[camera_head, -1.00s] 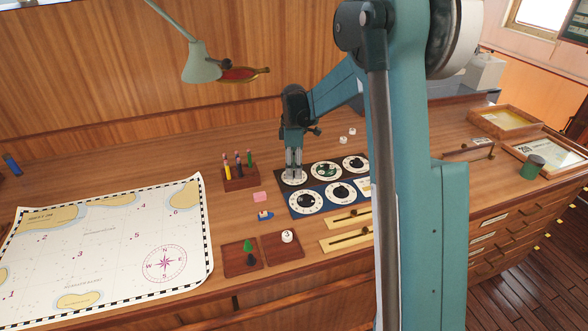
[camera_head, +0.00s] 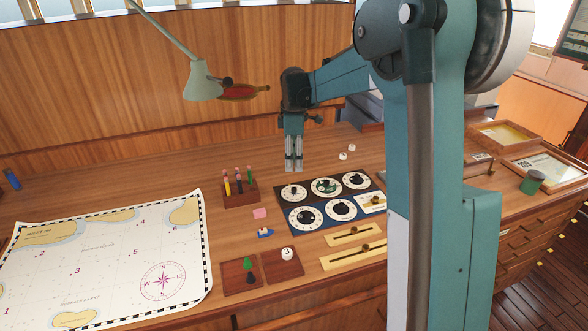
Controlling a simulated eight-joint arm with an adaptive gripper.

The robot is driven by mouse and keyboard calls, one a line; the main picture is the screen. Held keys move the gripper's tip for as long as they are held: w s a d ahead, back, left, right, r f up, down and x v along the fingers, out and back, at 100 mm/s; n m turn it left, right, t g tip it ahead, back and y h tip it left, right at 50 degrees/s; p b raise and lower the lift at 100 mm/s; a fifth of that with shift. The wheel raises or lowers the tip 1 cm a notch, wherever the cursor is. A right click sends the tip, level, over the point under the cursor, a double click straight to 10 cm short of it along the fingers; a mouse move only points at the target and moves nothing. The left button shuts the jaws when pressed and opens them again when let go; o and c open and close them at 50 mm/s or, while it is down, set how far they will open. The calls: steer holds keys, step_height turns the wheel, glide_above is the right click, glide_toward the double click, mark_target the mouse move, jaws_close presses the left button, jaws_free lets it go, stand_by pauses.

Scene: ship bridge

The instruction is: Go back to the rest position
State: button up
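My gripper (camera_head: 293,168) hangs fingers down above the back left of the dial panel (camera_head: 322,226). Its fingers look close together with nothing seen between them. The top-left dial (camera_head: 293,192) lies just below the fingertips, and a gap shows between them. My teal arm fills the right middle of the view and hides part of the desk behind it.
A pen holder (camera_head: 240,196) with pens stands left of the panel. A chart (camera_head: 100,262) covers the left desk. Two wooden trays (camera_head: 228,285) with small pieces and brass sliders (camera_head: 352,236) lie in front. A lamp (camera_head: 202,84) hangs at the back.

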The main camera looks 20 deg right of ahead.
steer(key=shift+r, duration=0.35)
steer(key=shift+s+r, duration=0.1)
stand_by(0.3)
steer(key=s+a+r+m+t, duration=0.25)
steer(key=s+r, duration=0.25)
steer(key=s, duration=0.5)
steer(key=s+a+r+m+t, duration=0.15)
steer(key=s+r+m, duration=0.25)
steer(key=s, duration=0.6)
steer(key=s+a+f+m+t, duration=0.1)
steer(key=s+m, duration=0.3)
steer(key=s, duration=0.7)
steer(key=s+a+f+m+t, duration=0.2)
steer(key=s+f+m, duration=0.1)
steer(key=s, duration=0.8)
steer(key=shift+s+f+m, duration=0.25)
steer(key=shift+f+m, duration=0.1)
steer(key=shift+f, duration=0.4)
steer(key=shift+f, duration=0.1)
